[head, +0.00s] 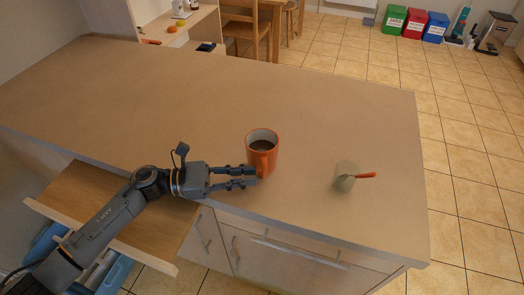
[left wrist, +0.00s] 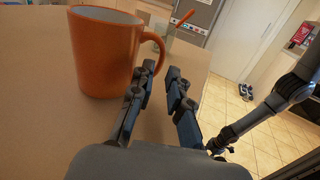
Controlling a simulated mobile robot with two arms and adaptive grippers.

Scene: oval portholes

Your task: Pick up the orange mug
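The orange mug (head: 262,158) stands upright on the counter near its front edge, with dark liquid inside. In the left wrist view the mug (left wrist: 103,55) fills the upper left, its handle on its right side. My left gripper (head: 256,177) reaches in from the left, low beside the mug's near side. In the left wrist view its two fingers (left wrist: 158,76) are apart, with a gap between them. The handle is just beyond the tips, close to the left finger; I cannot tell whether they touch.
A small pale cup (head: 344,180) with an orange-handled utensil stands to the right of the mug on the counter (head: 340,120). An open drawer (head: 115,205) lies below my left arm. The counter behind the mug is clear. Coloured bins (head: 414,23) stand far back.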

